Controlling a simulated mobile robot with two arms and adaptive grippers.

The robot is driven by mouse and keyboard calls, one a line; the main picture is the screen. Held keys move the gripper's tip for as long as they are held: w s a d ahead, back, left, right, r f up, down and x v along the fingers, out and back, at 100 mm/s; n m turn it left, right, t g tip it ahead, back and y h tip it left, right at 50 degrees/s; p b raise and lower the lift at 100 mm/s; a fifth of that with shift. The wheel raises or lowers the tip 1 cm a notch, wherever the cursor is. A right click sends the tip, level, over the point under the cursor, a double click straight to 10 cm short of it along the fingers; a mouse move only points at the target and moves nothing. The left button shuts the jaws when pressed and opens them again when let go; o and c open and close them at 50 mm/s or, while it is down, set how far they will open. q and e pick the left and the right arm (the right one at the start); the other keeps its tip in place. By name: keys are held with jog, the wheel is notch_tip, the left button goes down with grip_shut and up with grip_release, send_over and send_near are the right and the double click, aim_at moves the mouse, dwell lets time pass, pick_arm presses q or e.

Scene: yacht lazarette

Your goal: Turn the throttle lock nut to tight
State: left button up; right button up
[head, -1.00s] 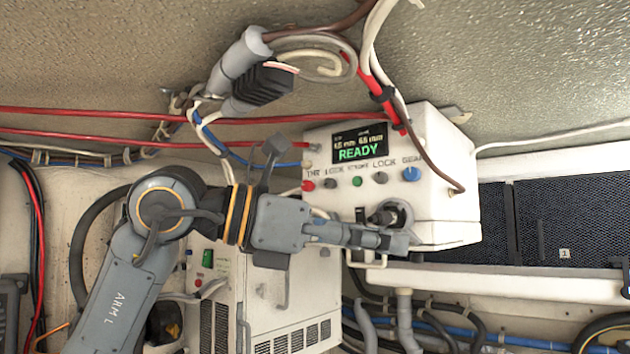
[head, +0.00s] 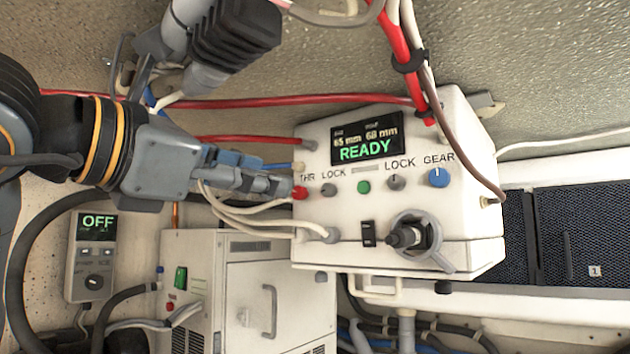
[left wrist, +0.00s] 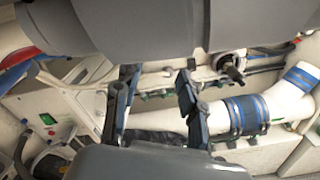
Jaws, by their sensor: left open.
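The white control box (head: 470,150) reads READY on its display. Its face has a red THR knob (head: 300,192), a small dark grey knob (head: 329,190) under the LOCK label beside THR, and another grey knob (head: 395,182) under a second LOCK label near GEAR. My left gripper (head: 285,187) comes in from the left, its tips just beside the red knob and short of the throttle lock knob; I cannot tell whether they touch the red one. In the left wrist view the jaws (left wrist: 157,108) stand apart with nothing gripped. My right gripper is not in view.
A blue GEAR knob (head: 438,177), a green button (head: 363,187), a black switch (head: 368,233) and a larger dark lever hub (head: 408,236) share the panel. Red hoses (head: 270,102) and pale cables run close by. A white cabinet (head: 290,290) stands below.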

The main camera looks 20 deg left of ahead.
pick_arm(q)
jog(key=p, duration=0.2)
send_near(326, 188)
jog(key=x, duration=0.3)
jog(key=p+x, duration=0.2)
jog(key=x, duration=0.2)
jog(key=shift+w, duration=0.1)
jog(key=shift+w+d, duration=0.2)
jog(key=shift+w, duration=0.15)
jog(key=c, duration=0.6)
grip_shut()
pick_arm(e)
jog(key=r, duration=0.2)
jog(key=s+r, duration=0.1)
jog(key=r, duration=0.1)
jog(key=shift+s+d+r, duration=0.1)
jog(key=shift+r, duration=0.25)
